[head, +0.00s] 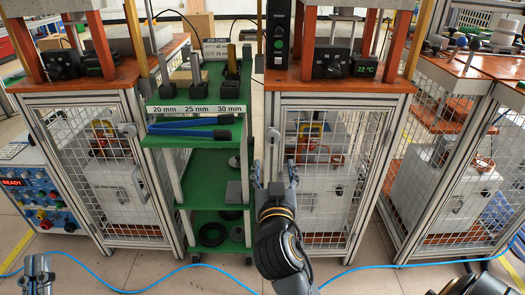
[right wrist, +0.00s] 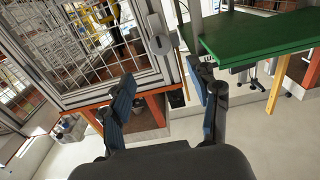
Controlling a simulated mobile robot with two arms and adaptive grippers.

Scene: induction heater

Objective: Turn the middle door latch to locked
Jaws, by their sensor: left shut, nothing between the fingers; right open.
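The middle cabinet's mesh door (head: 318,180) is closed or nearly so. Its grey latch (head: 273,134) sits high on the left frame post and looks roughly upright; I cannot tell whether it is locked. My right gripper (head: 273,168) is open and empty, just below the latch in the head view. In the right wrist view the latch (right wrist: 160,44) lies beyond and between the spread fingers (right wrist: 162,76), apart from them. My left gripper (head: 37,264) is shut and empty at the bottom left, far from the door.
A green shelf cart (head: 215,160) with blue-handled tools stands close left of the middle door. Other mesh cabinets stand left (head: 100,180) and right (head: 440,190). A blue hose (head: 130,290) runs across the floor. The floor before the middle cabinet is otherwise mostly clear.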

